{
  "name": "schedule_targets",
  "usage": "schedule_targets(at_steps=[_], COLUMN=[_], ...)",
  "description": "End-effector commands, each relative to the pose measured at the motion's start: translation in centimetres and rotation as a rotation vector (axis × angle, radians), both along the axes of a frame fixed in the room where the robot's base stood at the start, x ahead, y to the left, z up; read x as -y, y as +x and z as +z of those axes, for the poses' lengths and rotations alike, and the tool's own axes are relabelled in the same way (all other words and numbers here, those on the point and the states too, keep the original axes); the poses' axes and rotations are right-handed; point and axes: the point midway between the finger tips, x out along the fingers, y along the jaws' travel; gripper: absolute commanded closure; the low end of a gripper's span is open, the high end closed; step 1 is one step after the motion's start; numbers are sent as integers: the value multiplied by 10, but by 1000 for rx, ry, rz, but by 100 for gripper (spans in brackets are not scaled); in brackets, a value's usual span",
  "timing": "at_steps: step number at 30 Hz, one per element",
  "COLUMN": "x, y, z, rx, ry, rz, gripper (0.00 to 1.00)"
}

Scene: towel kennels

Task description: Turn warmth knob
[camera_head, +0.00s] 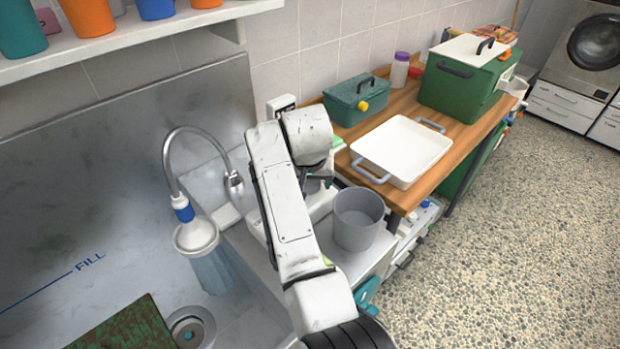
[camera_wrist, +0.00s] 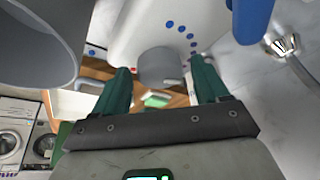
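A grey rounded knob (camera_wrist: 160,66) sits on a white panel (camera_wrist: 135,35) in the wrist view. An arc of blue dots in growing sizes runs beside it on the panel. My gripper (camera_wrist: 160,68) is open, with one dark green finger on each side of the knob. Gaps appear between the fingers and the knob, and I cannot tell whether either touches it. In the head view, the white appliance (camera_head: 322,202) is largely hidden behind my arm, and the knob cannot be made out. My gripper's fingers are mostly hidden there too.
A grey bucket (camera_head: 358,222) stands right of the appliance. A sink with a curved tap (camera_head: 170,150) lies to the left. A wooden bench (camera_head: 455,140) holds a white tray (camera_head: 402,146) and green boxes. The speckled floor at right is clear.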

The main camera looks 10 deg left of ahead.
Motion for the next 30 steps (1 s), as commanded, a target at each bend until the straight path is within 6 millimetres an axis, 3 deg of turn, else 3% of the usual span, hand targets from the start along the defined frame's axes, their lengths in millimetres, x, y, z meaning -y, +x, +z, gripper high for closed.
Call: schedule_targets(at_steps=[2, 15, 30], x=[0, 0, -2], y=[0, 0, 0], z=[0, 0, 0], rx=[0, 0, 0], ry=[0, 0, -1], rz=[0, 0, -218], gripper=[35, 77, 78])
